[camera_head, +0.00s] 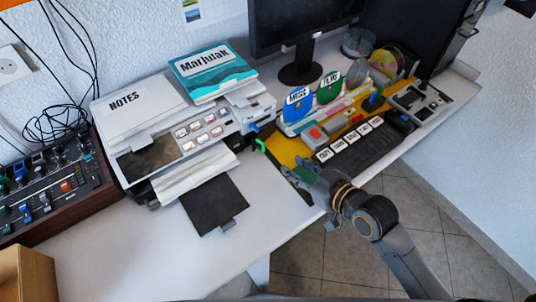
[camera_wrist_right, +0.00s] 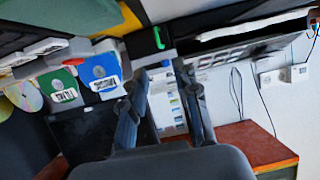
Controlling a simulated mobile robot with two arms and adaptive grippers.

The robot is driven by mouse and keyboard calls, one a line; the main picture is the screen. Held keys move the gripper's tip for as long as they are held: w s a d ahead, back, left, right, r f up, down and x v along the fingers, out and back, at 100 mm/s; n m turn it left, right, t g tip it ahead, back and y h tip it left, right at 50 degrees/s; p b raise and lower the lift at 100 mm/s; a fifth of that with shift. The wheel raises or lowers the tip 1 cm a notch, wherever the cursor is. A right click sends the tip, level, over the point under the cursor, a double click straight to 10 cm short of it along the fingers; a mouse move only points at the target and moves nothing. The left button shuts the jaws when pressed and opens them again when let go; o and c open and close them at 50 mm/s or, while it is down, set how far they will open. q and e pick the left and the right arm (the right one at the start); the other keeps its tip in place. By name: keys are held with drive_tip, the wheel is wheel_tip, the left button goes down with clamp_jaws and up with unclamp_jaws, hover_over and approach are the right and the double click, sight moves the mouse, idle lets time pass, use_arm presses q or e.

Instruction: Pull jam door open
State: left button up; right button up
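The printer (camera_head: 160,166) stands on the white desk with a dark output tray (camera_head: 214,205) at its front. A small green handle (camera_head: 261,146) sticks out at the printer's right side; it also shows in the right wrist view (camera_wrist_right: 159,38). I cannot make out the jam door's outline. My right gripper (camera_head: 290,171) is in front of the desk's disc area, a little right of and nearer than the green handle. In the right wrist view my right gripper (camera_wrist_right: 160,68) has its fingers apart with nothing between them. My left gripper is not in view.
A yellow disc shelf (camera_head: 285,150) with blue and green labelled discs and a row of white keys stands close right of the handle. A monitor (camera_head: 300,25) is behind. A mixer (camera_head: 55,190) is at left. The front desk strip is clear.

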sight(264, 147)
drive_tip(key=x, duration=0.4)
drive_tip(key=shift+w+f, duration=0.1)
drive_tip(key=shift+w, duration=0.3)
drive_tip(key=x, duration=0.7)
drive_tip(key=shift+w+a+f, duration=0.1)
drive_tip(key=shift+w+a, duration=0.05)
drive_tip(key=shift+a, duration=0.1)
drive_tip(key=shift+w+a+f, duration=0.2)
drive_tip(key=shift+w+a, duration=0.15)
drive_tip(key=shift+w, duration=0.05)
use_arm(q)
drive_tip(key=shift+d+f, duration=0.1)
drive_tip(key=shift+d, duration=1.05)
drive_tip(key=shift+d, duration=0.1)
use_arm(e)
drive_tip(key=shift+c, duration=1)
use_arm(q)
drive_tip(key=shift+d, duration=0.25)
use_arm(e)
clamp_jaws()
